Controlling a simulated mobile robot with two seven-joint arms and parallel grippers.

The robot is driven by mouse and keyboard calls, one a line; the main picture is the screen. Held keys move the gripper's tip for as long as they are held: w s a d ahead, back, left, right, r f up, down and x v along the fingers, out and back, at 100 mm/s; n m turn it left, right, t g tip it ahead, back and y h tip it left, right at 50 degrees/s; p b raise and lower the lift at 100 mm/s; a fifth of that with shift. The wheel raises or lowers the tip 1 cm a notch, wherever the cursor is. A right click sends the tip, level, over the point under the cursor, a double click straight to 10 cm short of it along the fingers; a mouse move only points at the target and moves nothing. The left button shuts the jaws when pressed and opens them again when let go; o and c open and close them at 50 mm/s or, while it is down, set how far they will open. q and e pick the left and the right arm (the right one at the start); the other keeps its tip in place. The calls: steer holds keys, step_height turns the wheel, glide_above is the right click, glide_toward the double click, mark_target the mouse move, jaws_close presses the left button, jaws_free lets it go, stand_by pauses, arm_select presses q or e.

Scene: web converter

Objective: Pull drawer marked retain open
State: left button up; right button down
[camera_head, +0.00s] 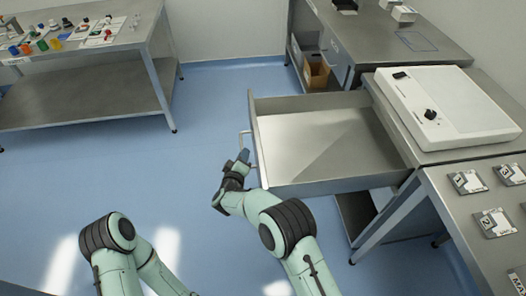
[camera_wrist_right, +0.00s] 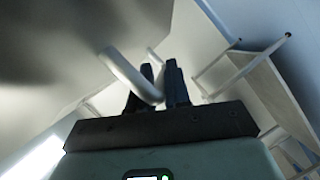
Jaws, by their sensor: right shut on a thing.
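The drawer (camera_head: 330,148) is pulled far out of the metal bench and its inside looks empty. Its front panel faces left, and any marking on it is not readable here. A light bar handle (camera_head: 247,146) stands off the front. My right gripper (camera_head: 243,158) is at the handle, beside the drawer front. In the right wrist view, the dark fingers of my right gripper (camera_wrist_right: 160,85) are shut on the handle (camera_wrist_right: 130,73), which passes between them. My left arm shows at the lower left of the head view, but its gripper is out of view.
A white device with a black knob (camera_head: 445,108) stands on the bench above the drawer. Numbered plates (camera_head: 468,182) lie on the right bench. A table (camera_head: 85,50) with small coloured items stands at the far left. Blue floor (camera_head: 190,150) left of the drawer is clear.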

steer(key=shift+s+a, duration=0.1)
steer(key=shift+a, duration=1.2)
steer(key=c, duration=1.2)
jaws_free()
steer(key=shift+o, duration=0.2)
steer(key=v, duration=1.3)
steer(key=shift+s+p, duration=0.15)
steer(key=shift+p, duration=0.25)
steer(key=shift+r, duration=0.1)
